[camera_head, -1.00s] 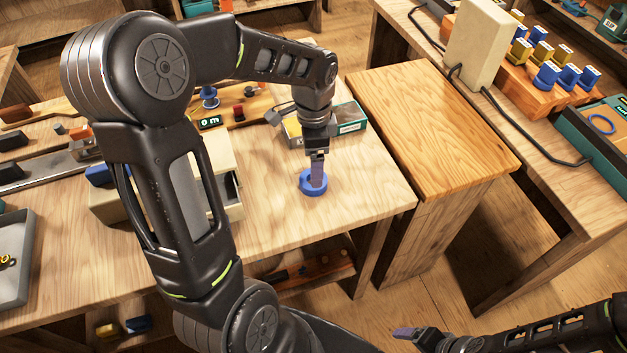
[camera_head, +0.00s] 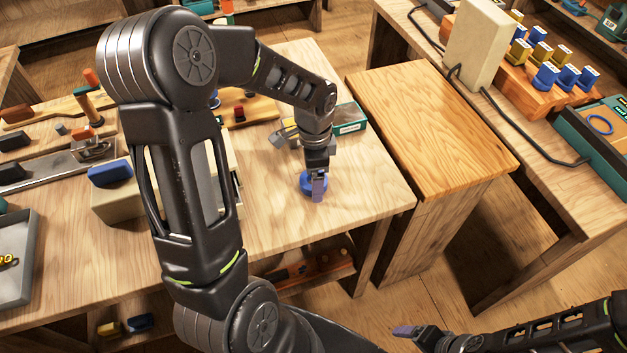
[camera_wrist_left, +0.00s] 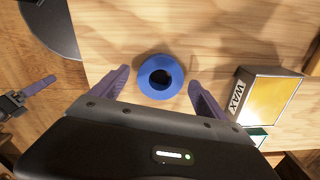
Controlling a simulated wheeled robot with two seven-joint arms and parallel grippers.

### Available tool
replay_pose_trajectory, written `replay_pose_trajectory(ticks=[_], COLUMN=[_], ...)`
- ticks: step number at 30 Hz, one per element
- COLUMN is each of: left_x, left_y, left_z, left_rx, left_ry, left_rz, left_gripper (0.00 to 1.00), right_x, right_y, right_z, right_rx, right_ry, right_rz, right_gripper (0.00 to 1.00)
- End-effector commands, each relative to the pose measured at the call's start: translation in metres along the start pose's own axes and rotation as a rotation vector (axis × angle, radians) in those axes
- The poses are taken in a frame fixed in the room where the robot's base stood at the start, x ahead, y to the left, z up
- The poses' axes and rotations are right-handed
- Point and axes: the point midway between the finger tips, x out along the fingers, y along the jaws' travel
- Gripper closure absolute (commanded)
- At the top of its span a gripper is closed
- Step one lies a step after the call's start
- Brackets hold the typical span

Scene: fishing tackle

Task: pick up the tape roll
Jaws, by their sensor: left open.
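The tape roll (camera_head: 306,184) is a blue ring lying flat on the wooden table near its right front corner. In the left wrist view the tape roll (camera_wrist_left: 161,77) shows whole, with a dark centre hole. My left gripper (camera_head: 317,190) points down over it and hides part of it in the head view. In the left wrist view my left gripper (camera_wrist_left: 160,88) is open, with one purple finger on each side of the roll and gaps between. My right gripper (camera_head: 404,331) is at the lower right, away from the table; its jaw opening does not show clearly.
A box marked WAX (camera_wrist_left: 265,95) stands right of the roll in the wrist view. A green box (camera_head: 350,118) sits behind the roll. A beige box (camera_head: 120,202) stands to the left. The table's right edge is close; bare wood lies in front.

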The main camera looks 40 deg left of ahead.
Motion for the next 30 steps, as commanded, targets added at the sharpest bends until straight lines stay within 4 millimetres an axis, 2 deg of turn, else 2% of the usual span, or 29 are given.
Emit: replay_pose_trajectory(ticks=[11, 30], left_x=[-0.0003, -0.0004], left_y=[0.0, 0.0], left_z=[0.0, -0.0001], left_rx=[0.0, 0.0], left_ry=[0.0, 0.0], left_rz=[0.0, 0.0], left_gripper=[0.15, 0.67], right_x=[0.0001, 0.0], right_y=[0.0, 0.0], right_z=[0.0001, 0.0], right_rx=[0.0, 0.0], right_ry=[0.0, 0.0], right_rz=[0.0, 0.0], right_gripper=[0.18, 0.18])
